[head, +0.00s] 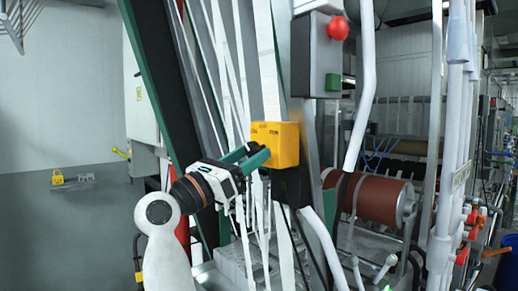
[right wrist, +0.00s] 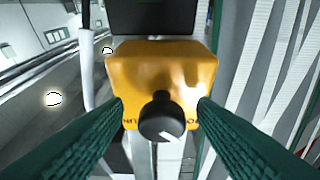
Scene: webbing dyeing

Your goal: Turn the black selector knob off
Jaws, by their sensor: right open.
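The black selector knob (right wrist: 160,118) sits on the front of a yellow box (right wrist: 160,65) in the right wrist view, with a pale pointer mark at its lower right. Partly covered lettering shows on both sides of it. My right gripper (right wrist: 161,106) is open, its green fingers on either side of the knob, with visible gaps. In the head view the yellow box (head: 284,143) is mounted on a post, and my right gripper (head: 258,156) reaches its left side. The knob is hidden there. My left gripper is not in view.
Above the yellow box is a grey control box (head: 318,70) with a red button (head: 338,28) and a green button (head: 332,82). White webbing strips (head: 268,65) hang close behind my gripper. A red-brown roller (head: 365,194) and white pipes stand to the right.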

